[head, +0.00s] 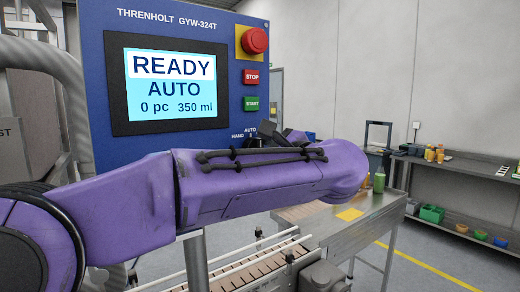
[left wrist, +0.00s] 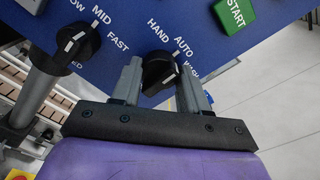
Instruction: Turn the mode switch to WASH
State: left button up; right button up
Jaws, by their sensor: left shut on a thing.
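The mode switch (left wrist: 158,70) is a black knob with a white mark on the blue panel, labelled HAND, AUTO and a partly hidden WASH. In the left wrist view my left gripper (left wrist: 158,82) has one finger on each side of the knob and is shut on it. The white mark points to the right; its exact setting is hard to tell. In the head view my purple left arm covers the switch, and the gripper (head: 272,138) shows dark at the panel's lower right. The screen (head: 174,82) reads READY, AUTO, 0 pc, 350 ml. My right gripper is not in view.
A speed knob (left wrist: 78,42) sits left of the switch. Above it in the head view are the green START button (head: 252,103), red STOP button (head: 251,76) and red emergency stop (head: 254,40). A conveyor (head: 255,270) runs below my arm.

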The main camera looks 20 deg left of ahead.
pick_arm(q)
jog(key=shift+f+m+b, duration=0.1)
jog(key=shift+m+b, duration=0.2)
jog(key=shift+m, duration=0.1)
dwell(0.3)
jog(key=shift+m+b, duration=0.3)
jog(key=shift+m, duration=0.2)
jog(key=shift+m+b, duration=0.35)
jog(key=shift+m, duration=0.45)
jog(key=m, duration=0.2)
jog(key=shift+m, duration=1.8)
jog(key=o, duration=1.1)
jog(key=shift+c, duration=0.2)
